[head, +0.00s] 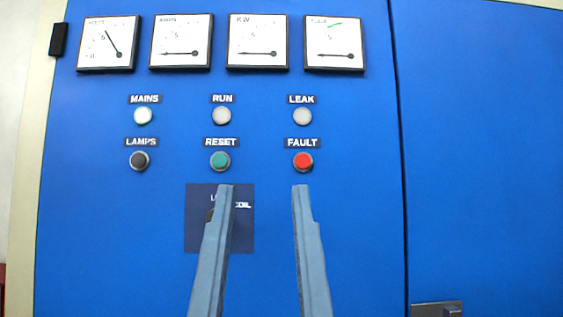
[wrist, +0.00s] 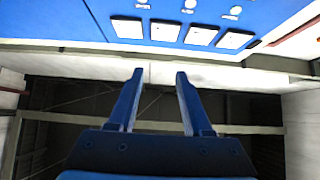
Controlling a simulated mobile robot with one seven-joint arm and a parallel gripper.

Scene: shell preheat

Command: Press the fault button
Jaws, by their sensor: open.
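The red fault button (head: 303,161) sits on the blue panel (head: 350,200) in the head view, under a dark label reading FAULT (head: 302,143). My gripper (head: 264,190) is open and empty in front of the panel. Its right fingertip appears just below the fault button in the picture, its left one below the green reset button (head: 220,161). I cannot tell how far the fingertips are from the panel. In the wrist view my gripper (wrist: 159,73) is also open, with nothing between its fingers. The fault button cannot be made out there.
A black lamps button (head: 138,161) is at the left of the same row. Mains (head: 143,116), run (head: 222,116) and leak (head: 302,116) lamps sit above. Several dial meters (head: 257,42) line the top. A dark plate (head: 245,235) is partly behind my left finger. A handle (head: 437,309) is at lower right.

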